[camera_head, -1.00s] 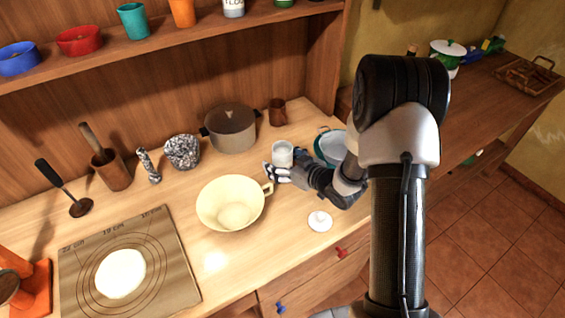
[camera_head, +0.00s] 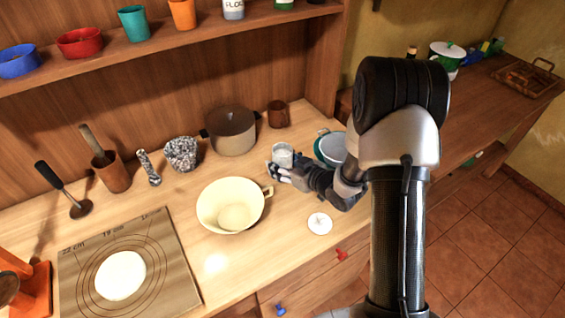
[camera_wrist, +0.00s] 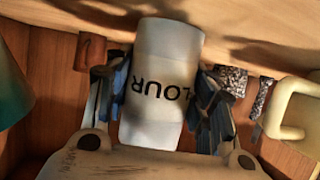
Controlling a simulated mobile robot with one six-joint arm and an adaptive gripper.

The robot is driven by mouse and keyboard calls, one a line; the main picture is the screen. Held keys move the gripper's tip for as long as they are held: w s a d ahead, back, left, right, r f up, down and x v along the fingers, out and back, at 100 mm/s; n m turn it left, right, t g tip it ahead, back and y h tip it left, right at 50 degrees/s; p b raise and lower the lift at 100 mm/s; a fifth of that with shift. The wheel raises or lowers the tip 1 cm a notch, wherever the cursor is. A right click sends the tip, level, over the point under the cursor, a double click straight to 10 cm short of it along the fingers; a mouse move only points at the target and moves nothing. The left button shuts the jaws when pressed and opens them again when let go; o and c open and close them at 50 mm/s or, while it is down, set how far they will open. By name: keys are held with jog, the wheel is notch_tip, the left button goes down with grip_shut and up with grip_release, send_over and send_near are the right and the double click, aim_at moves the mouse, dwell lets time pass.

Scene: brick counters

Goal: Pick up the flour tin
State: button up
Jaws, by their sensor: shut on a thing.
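The flour tin (camera_head: 282,156) is a pale cylinder at the back of the light wooden counter, left of a teal-rimmed pot. In the wrist view the flour tin (camera_wrist: 163,85) fills the middle, its dark lettering upside down. My gripper (camera_head: 277,172) is at the tin, and in the wrist view its dark fingers (camera_wrist: 165,100) lie on both sides of it, shut on it. The tin looks upright in the head view. I cannot tell whether its base touches the counter.
A cream bowl with a handle (camera_head: 215,212) stands close in front and left. A grey pot (camera_head: 232,132) and a brown mug (camera_head: 278,113) stand behind. The teal-rimmed pot (camera_head: 331,148) is close on the right. A white disc (camera_head: 320,223) lies in front.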

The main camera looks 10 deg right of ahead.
notch_tip(320, 180, up, 20)
jog(key=p, duration=0.7)
jog(key=shift+r, duration=0.1)
dwell(0.5)
jog(key=shift+s+a+r+m+t+h, duration=0.1)
jog(key=shift+s+r+m+t+h, duration=0.15)
jog(key=shift+r+m+h, duration=0.6)
jog(key=shift+s+d+r+m+t+h, duration=0.1)
jog(key=shift+r+m+t+h, duration=0.2)
jog(key=shift+r+m+h, duration=0.55)
jog(key=shift+s+a+r+m+t+h, duration=0.1)
jog(key=shift+s+r+m+t+h, duration=0.25)
jog(key=shift+m+h, duration=0.8)
jog(key=shift+w, duration=0.15)
